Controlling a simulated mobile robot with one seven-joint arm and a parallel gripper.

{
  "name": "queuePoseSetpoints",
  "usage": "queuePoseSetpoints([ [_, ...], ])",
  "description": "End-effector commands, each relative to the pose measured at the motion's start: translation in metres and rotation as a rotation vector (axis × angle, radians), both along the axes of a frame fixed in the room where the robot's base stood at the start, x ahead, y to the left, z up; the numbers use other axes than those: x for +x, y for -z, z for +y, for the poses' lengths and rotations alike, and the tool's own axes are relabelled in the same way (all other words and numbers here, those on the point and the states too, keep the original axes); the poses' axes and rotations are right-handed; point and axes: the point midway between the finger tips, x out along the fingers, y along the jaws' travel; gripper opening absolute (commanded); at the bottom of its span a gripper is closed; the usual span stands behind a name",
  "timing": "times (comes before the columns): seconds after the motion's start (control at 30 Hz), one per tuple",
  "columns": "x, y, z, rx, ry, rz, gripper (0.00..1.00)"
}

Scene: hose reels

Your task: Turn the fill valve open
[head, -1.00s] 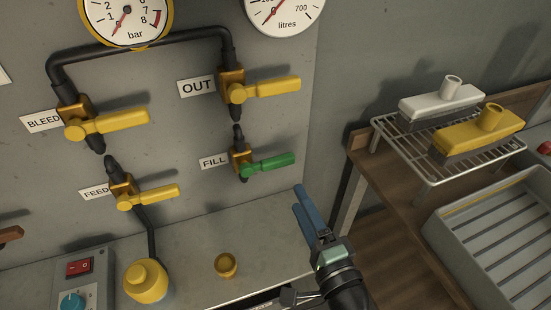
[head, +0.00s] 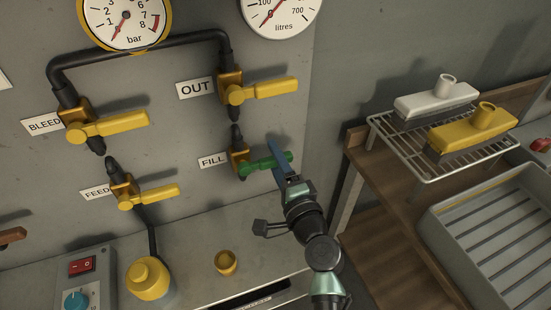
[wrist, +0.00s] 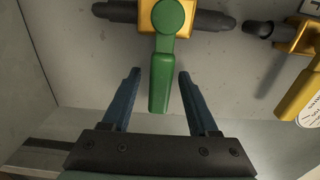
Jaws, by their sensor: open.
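The fill valve has a green lever (head: 262,163) on a brass body (head: 240,160), beside the FILL label (head: 212,160). The lever points right, across the vertical pipe. My gripper (head: 278,158) is at the lever's free end, with its blue fingers overlapping it in the head view. In the wrist view, my gripper (wrist: 157,80) is open and the green lever (wrist: 161,82) reaches between the two blue fingers. Gaps show on both sides, so the fingers do not appear to touch it.
Yellow levers sit on the OUT valve (head: 262,89) above, the BLEED valve (head: 110,126) and the FEED valve (head: 150,195) to the left. A wire rack (head: 425,172) stands on the right.

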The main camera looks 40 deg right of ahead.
Motion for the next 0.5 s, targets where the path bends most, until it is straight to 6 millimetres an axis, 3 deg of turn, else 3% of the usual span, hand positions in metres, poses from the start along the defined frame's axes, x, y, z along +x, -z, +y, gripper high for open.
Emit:
queuePoseSetpoints([
  [0.07, -0.0001, 0.0, 0.0001, 0.0, 0.0, 0.0, 0.6],
  [0.4, -0.0004, -0.0001, 0.0002, 0.0, 0.0, 0.0, 0.01],
  [0.5, -0.0005, -0.0001, 0.0002, 0.0, 0.0, 0.0, 0.0],
])
